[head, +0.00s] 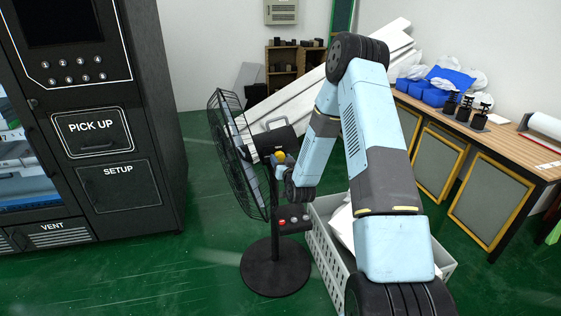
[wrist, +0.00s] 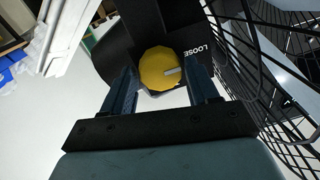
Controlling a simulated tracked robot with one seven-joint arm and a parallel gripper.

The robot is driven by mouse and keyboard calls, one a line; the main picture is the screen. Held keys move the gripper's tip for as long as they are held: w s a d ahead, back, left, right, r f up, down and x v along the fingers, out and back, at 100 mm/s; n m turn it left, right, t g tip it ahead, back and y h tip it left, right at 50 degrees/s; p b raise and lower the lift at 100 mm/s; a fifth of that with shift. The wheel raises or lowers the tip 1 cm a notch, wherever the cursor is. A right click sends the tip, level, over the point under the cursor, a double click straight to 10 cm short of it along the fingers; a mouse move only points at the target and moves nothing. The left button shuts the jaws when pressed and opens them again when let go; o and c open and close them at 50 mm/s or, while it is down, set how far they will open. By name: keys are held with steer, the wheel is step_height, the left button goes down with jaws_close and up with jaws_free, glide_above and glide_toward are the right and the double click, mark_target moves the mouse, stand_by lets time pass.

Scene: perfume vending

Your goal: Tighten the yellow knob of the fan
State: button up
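The black standing fan (head: 262,180) is in the middle of the head view, with its round cage turned to the left. Its yellow knob (head: 280,156) shows as a small spot behind the cage, beside my gripper (head: 284,172). In the wrist view the faceted yellow knob (wrist: 160,68) has a pale pointer mark and sits on the black housing, next to the word "LOOSE". My gripper (wrist: 160,88) is open, with one finger on each side of the knob. I cannot tell whether the fingers touch it.
A black vending machine (head: 105,140) stands at the left. A wooden workbench (head: 480,140) runs along the right. Green floor is clear in front of the vending machine. The fan cage (wrist: 262,70) is close right of my gripper.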

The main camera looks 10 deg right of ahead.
steer(key=c, duration=0.7)
steer(key=shift+m, duration=0.7)
steer(key=shift+f, duration=0.1)
steer(key=o, duration=1)
steer(key=shift+s, duration=0.1)
steer(key=s, duration=0.9)
steer(key=s+d, duration=0.1)
steer(key=s, duration=0.3)
steer(key=shift+s, duration=0.3)
